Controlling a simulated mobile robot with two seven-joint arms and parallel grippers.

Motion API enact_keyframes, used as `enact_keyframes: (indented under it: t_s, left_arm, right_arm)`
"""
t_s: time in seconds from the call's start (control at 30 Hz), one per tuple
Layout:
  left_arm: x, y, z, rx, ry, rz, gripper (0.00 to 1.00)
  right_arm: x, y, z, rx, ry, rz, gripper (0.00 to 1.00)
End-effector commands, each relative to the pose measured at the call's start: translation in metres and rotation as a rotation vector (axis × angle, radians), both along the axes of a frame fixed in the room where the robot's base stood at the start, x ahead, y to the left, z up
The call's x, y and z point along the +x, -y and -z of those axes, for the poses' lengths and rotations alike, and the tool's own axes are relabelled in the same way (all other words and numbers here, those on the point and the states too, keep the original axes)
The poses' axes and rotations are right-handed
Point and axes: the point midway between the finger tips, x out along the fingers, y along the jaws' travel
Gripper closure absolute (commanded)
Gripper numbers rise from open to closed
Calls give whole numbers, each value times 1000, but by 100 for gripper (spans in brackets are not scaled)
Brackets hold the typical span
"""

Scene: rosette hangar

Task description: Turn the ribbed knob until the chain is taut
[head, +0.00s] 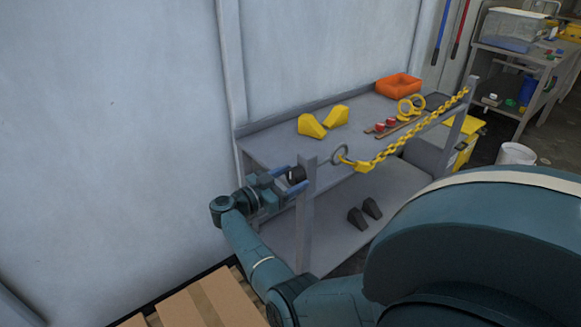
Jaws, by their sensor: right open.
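The black knob (295,174) is on the near post (306,215) of the grey bench; it is too small here to make out ribs. The yellow chain (401,141) runs from a grey ring (340,153) near this post up to the far post, with a slight sag towards its near end. My right gripper (288,182) is open at the knob, its blue fingers apart and seemingly on either side of it. I cannot tell whether they touch it. My left gripper is out of view.
On the grey bench (270,150) lie yellow wedges (311,126), an orange bin (398,86) and red-topped items. Black wedges (357,218) sit on the lower shelf. Cardboard (210,300) lies at the lower left. The wall stands close behind the bench.

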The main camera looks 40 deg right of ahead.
Motion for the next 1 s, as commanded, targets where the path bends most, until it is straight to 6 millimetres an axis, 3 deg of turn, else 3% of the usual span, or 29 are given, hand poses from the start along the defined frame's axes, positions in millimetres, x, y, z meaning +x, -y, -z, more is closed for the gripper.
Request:
enact_keyframes:
  t_s: [0.03, 0.23, 0.5, 0.73, 1.0]
  left_arm:
    - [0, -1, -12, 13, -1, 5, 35]
    - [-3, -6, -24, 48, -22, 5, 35]
    - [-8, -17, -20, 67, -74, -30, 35]
    - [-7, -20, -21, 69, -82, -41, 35]
    - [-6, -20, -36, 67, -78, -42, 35]
  right_arm:
    - [1, 0, -7, 9, -58, 0, 40]
    - [1, 0, -7, 39, -324, 0, 40]
    - [1, 0, -3, 80, -702, -1, 40]
    - [0, 0, -2, 96, -851, 0, 40]
    - [1, 0, -2, 150, -1336, -1, 40]
